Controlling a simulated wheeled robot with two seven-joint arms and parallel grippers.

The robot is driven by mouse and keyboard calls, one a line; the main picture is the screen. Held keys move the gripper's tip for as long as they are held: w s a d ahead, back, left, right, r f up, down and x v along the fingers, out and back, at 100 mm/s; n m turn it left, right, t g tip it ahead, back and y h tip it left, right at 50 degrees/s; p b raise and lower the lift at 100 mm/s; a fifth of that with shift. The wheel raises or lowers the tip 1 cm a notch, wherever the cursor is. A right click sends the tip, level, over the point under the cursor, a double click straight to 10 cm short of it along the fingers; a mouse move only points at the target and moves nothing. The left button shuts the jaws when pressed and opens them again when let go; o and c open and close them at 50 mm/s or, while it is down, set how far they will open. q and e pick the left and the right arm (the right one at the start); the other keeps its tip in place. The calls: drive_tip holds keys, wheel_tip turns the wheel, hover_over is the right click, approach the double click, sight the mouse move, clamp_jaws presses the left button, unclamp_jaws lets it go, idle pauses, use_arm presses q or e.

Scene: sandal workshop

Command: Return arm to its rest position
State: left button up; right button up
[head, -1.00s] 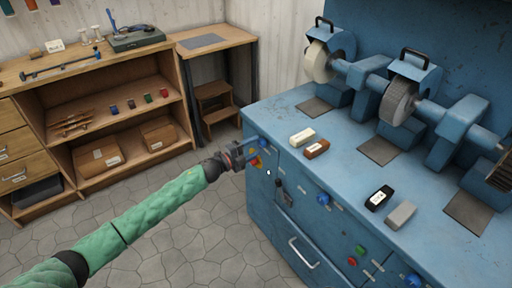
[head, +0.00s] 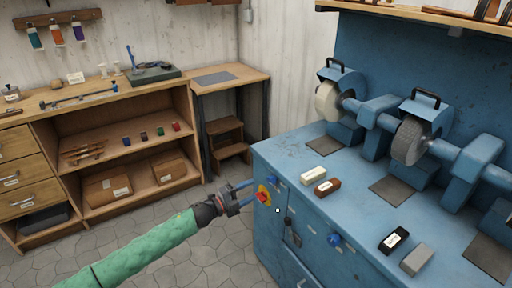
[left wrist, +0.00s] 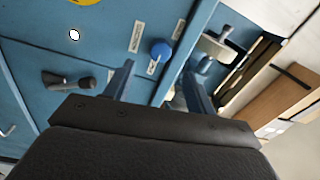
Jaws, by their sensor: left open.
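My left gripper (head: 242,192) is at the lower middle of the head view, in front of the left end of the blue grinding machine's cabinet (head: 275,232). Its two blue fingers are apart, with nothing seen between them. In the left wrist view the open fingers (left wrist: 157,90) point at the cabinet front. A blue knob (left wrist: 160,50) shows beyond them there. A red and yellow switch (head: 263,195) is close to the fingertips in the head view; whether they touch I cannot tell. My green-sleeved left arm comes in from the bottom left. My right gripper is not in view.
Grinding wheels (head: 408,140) stand on the blue cabinet. Several small blocks, among them a white one (head: 313,175), lie on its top. A wooden workbench (head: 100,92) is at the left, a step stool (head: 228,140) behind. Stone floor (head: 215,262) lies open between bench and cabinet.

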use_arm(q)
drive_tip(key=w+a+n+t+y, duration=0.5)
drive_tip(key=a+n+y, duration=0.1)
drive_tip(key=n+y, duration=0.2)
drive_tip(key=s+a+r+n+g+y, duration=0.1)
drive_tip(key=s+a+r+n+y, duration=0.2)
drive_tip(key=r+n+y, duration=0.45)
drive_tip(key=s+f+n+g+p, duration=0.1)
drive_tip(key=s+f+n+g, duration=0.2)
drive_tip(key=s, duration=1.3)
drive_tip(key=s+d+f+n+g+h+p, duration=0.1)
drive_tip(key=s+f+n+g, duration=0.2)
drive_tip(key=s+f, duration=0.6)
drive_tip(key=s+d+f+n+g+h+p, duration=0.1)
drive_tip(key=s+f+n+g, duration=0.2)
drive_tip(key=s, duration=2.2)
wheel_tip(320, 180, down, 3)
drive_tip(key=g, duration=0.3)
drive_tip(key=shift+s+g, duration=0.25)
drive_tip(key=shift+g, duration=0.05)
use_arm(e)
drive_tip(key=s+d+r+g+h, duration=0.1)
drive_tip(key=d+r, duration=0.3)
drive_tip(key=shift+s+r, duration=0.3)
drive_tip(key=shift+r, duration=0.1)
use_arm(q)
drive_tip(key=shift+h, duration=0.25)
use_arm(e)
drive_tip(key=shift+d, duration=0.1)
